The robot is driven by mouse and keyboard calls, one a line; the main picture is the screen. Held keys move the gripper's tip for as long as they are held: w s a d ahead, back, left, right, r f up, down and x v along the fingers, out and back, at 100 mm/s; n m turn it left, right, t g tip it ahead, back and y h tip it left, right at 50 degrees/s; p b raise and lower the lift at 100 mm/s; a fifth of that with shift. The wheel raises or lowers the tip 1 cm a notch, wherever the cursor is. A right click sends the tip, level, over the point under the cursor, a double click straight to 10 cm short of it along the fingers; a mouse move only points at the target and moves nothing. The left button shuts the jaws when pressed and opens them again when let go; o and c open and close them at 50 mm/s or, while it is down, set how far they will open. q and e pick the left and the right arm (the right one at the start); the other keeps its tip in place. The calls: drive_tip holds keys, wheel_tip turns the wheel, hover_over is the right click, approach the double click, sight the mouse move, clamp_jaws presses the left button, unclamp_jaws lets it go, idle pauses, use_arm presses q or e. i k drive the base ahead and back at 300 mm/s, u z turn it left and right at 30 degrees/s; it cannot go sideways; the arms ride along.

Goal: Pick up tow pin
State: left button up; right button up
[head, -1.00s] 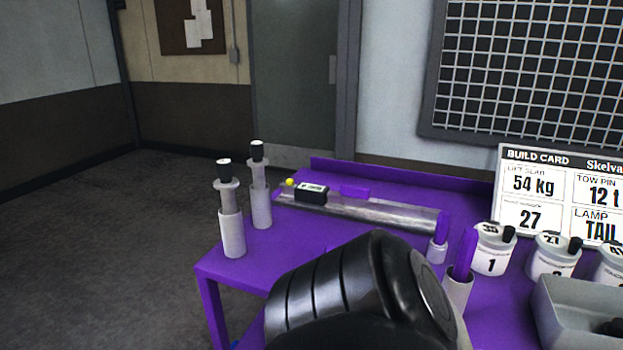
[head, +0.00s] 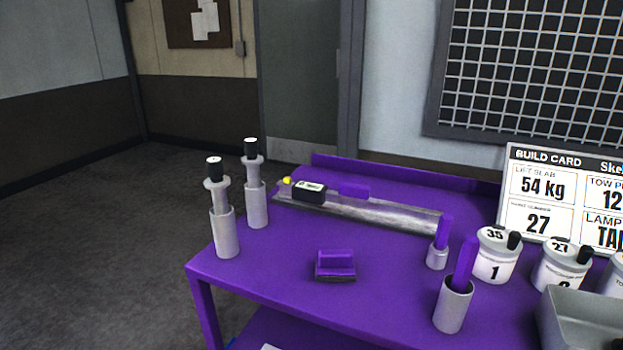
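Two upright light-grey pin-shaped pieces with collars and black tops stand at the left end of the purple table. One is nearer the front (head: 223,232), the other just behind it (head: 256,205). They look like tow pins, but I cannot read any marking on them. The build card (head: 530,222) at the right carries a tow pin line reading 12, cut off by the picture edge. Neither of my grippers is in view.
On the purple table (head: 280,275) are a purple-topped block (head: 335,268), a metal bar (head: 395,217) with a black box (head: 309,192), two purple-handled pieces in grey cups (head: 452,307), numbered white pots (head: 494,262) and a grey tray (head: 590,325). The front left tabletop is clear.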

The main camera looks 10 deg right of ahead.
sight(252, 161)
drive_tip(key=u, duration=1.05)
drive_tip(key=k, duration=1.1)
drive_tip(key=z, duration=0.1)
